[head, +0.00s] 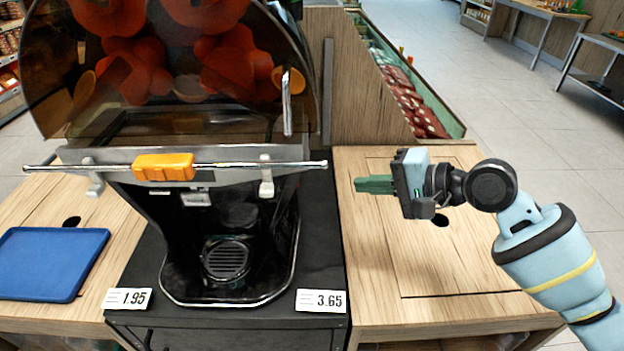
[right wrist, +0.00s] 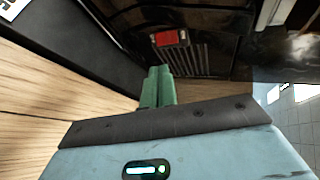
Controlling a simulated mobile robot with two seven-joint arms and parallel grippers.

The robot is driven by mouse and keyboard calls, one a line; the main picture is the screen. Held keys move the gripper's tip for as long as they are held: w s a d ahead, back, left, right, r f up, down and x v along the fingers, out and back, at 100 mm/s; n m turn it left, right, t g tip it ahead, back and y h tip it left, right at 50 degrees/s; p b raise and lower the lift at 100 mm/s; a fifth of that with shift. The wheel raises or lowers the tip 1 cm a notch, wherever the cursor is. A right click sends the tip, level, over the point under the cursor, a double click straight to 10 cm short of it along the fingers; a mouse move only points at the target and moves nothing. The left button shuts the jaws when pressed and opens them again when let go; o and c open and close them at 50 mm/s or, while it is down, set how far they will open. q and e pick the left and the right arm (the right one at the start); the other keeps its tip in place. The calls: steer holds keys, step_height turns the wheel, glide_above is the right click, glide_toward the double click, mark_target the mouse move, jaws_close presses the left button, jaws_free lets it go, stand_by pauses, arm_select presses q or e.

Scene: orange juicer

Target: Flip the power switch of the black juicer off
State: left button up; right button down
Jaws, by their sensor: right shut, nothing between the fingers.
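The black juicer (head: 170,225) stands on a black stand at left of centre in the head view, with a tinted cover and oranges behind it. Its power switch does not show in the head view. In the right wrist view a red switch (right wrist: 170,38) sits on the juicer's dark side panel, above a vented grille. My right gripper (head: 358,185) is to the right of the juicer, above the wooden counter, its green fingers pointing left. In the right wrist view the fingers (right wrist: 158,72) are together and empty, appearing just below the red switch. I cannot tell if they touch the panel. My left gripper is not in view.
A wooden counter (head: 400,265) lies to the right of the juicer, mostly clear. A blue tray (head: 45,262) lies on the left counter. Price tags (head: 321,301) stand at the stand's front edge. A produce bin (head: 415,110) is behind my right gripper.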

arm_select(q)
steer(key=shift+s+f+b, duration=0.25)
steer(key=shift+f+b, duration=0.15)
steer(key=shift+b, duration=0.05)
arm_select(e)
steer(key=x, duration=1.4)
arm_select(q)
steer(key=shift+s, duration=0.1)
arm_select(e)
steer(key=shift+s, duration=0.1)
